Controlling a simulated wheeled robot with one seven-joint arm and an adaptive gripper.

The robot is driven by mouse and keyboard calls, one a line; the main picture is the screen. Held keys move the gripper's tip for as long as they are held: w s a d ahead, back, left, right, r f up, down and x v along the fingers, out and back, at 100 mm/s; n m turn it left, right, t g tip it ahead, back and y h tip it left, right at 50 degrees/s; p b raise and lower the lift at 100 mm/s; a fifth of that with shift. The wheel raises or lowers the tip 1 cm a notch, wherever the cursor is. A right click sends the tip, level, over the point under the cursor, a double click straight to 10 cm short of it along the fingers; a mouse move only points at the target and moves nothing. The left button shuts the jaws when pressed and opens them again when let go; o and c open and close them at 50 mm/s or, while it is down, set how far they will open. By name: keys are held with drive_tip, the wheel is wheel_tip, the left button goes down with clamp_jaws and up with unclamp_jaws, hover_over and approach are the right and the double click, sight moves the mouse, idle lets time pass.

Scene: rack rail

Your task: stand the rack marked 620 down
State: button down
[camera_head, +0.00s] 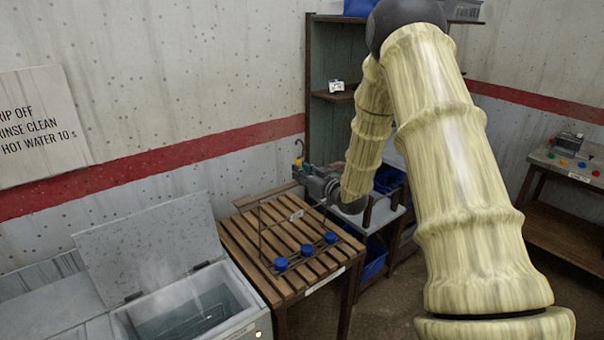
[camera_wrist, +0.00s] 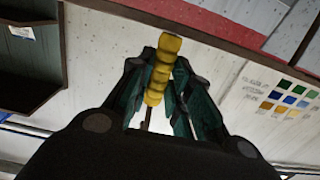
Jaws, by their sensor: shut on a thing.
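My gripper (camera_head: 306,173) is shut on the yellow ribbed grip (camera_wrist: 162,68) of a rack, and the grip stands between the fingers in the wrist view. The rack (camera_head: 261,235) is a thin dark wire frame with a hook at the top. It shows in front of the slatted wooden bench (camera_head: 243,222) and looks about upright. Several blue round pieces (camera_head: 307,249) sit along its lower part. A small pale tag (camera_head: 297,215) is on it, too small to read. I cannot tell whether its bottom touches the slats.
An open, steaming bath (camera_head: 190,310) with a raised lid (camera_head: 150,245) adjoins the bench at left. Shelving (camera_head: 334,60) and blue bins (camera_head: 375,256) stand behind and right. Another table (camera_head: 565,165) is at far right. Bench slats look otherwise clear.

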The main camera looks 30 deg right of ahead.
unclamp_jaws()
idle(0.6)
drive_tip(key=shift+s, duration=0.15)
idle(0.8)
drive_tip(key=s+d+p, duration=0.1)
drive_tip(key=s, duration=1)
drive_tip(key=shift+s, duration=0.35)
idle(1.8)
drive_tip(key=shift+f, duration=0.15)
idle(0.3)
